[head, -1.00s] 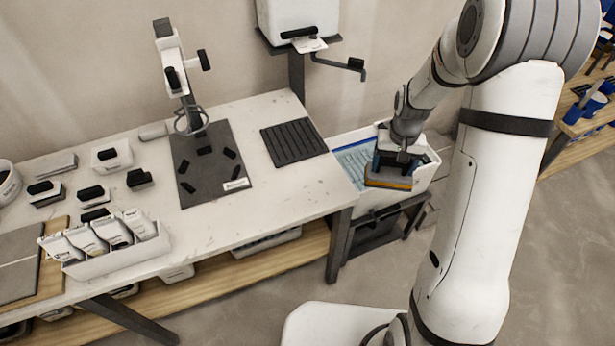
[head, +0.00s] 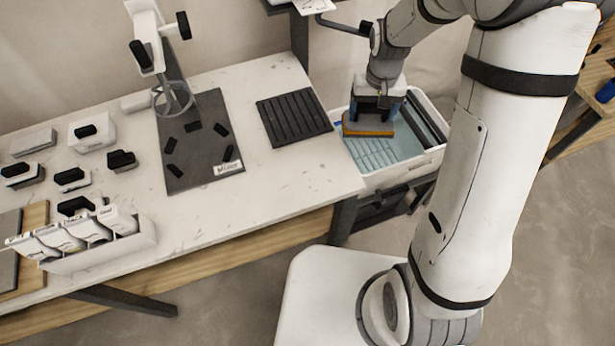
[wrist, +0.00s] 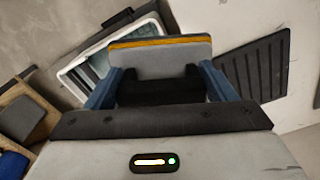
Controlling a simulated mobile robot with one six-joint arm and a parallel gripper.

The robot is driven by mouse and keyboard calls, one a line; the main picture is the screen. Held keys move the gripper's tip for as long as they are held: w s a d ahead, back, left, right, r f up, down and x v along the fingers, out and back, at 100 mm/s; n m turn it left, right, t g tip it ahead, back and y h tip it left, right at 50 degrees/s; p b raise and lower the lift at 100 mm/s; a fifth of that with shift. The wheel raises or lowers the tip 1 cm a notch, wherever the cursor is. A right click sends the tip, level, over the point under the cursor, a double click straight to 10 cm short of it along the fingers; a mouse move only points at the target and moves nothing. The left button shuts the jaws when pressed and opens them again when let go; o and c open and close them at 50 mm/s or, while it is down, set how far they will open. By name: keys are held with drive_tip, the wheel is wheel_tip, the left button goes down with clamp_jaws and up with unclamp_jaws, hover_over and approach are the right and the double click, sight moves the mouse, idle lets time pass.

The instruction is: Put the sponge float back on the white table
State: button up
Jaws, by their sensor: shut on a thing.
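The sponge float (head: 368,128) has a grey plate with an orange layer and a dark handle. My gripper (head: 376,104) is shut on its handle and holds it above the left part of the white water tub (head: 436,156), near the table's right end. In the wrist view the float (wrist: 160,58) sits between the blue fingers of my gripper (wrist: 165,88). The white table (head: 290,190) stands to the left of the float, with bare surface along its front right part.
A black ribbed mat (head: 293,117) lies on the table close to the float. Further left are a dark board (head: 202,150) with a stand, several black-handled tools and a white box of packets (head: 100,250). A crank (head: 365,27) projects above the tub.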

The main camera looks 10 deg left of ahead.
drive_tip(key=s+a+n+b, duration=0.4)
drive_tip(key=s+a, duration=0.8)
drive_tip(key=a, duration=0.2)
drive_tip(key=shift+s+f, duration=0.1)
drive_tip(key=shift+f, duration=4.35)
drive_tip(key=shift+f, duration=0.1)
drive_tip(key=o, duration=1.2)
